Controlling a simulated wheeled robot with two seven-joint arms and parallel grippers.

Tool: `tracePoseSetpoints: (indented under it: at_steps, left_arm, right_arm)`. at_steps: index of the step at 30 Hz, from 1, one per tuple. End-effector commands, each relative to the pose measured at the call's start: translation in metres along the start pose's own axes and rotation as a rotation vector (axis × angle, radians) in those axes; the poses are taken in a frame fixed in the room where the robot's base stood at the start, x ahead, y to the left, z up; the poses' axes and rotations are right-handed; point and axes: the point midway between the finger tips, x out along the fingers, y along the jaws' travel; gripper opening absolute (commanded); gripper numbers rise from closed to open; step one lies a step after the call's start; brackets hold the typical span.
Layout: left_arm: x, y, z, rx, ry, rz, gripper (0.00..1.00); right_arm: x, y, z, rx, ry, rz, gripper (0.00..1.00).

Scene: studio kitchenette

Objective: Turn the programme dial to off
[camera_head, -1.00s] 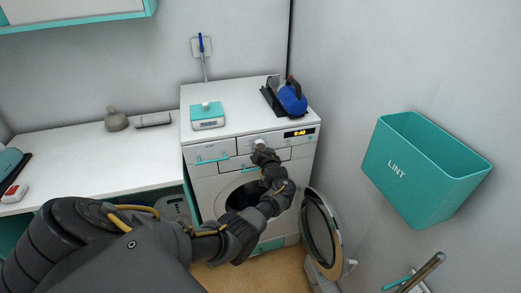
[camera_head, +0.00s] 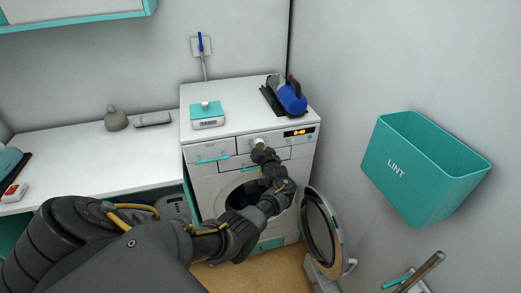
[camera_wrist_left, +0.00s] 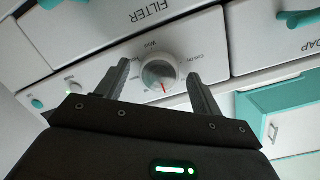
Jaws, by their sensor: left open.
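The white washing machine (camera_head: 220,195) stands against the back wall, with its round door open. Its programme dial (camera_head: 259,141) is on the front panel, left of a lit display reading 0:40 (camera_head: 299,132). In the left wrist view the dial (camera_wrist_left: 159,75) is a pale round knob with a red pointer mark, ringed by small lettering too small to read fully. My left gripper (camera_wrist_left: 160,92) is open, its two fingers on either side of the dial's lower part; I cannot tell whether they touch it. My right gripper is not in view.
The open round door (camera_head: 321,230) hangs at the lower right of the machine. A teal LINT bin (camera_head: 420,180) is on the right wall.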

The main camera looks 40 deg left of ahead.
Motion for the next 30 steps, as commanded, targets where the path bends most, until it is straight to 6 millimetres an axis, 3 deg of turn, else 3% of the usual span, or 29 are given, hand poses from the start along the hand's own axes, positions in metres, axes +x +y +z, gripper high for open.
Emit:
tracePoseSetpoints:
  at_steps: [8, 21, 30]
  left_arm:
    - [-0.019, 0.001, 0.001, -0.001, 0.002, 0.000, 0.67]
    - [-0.095, 0.001, 0.001, -0.002, 0.001, 0.002, 0.67]
    - [-0.108, 0.000, 0.000, 0.000, 0.000, 0.000, 0.67]
  right_arm:
    - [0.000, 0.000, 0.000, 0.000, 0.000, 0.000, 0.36]
    - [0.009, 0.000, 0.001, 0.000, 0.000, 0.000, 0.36]
    - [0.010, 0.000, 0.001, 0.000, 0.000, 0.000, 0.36]
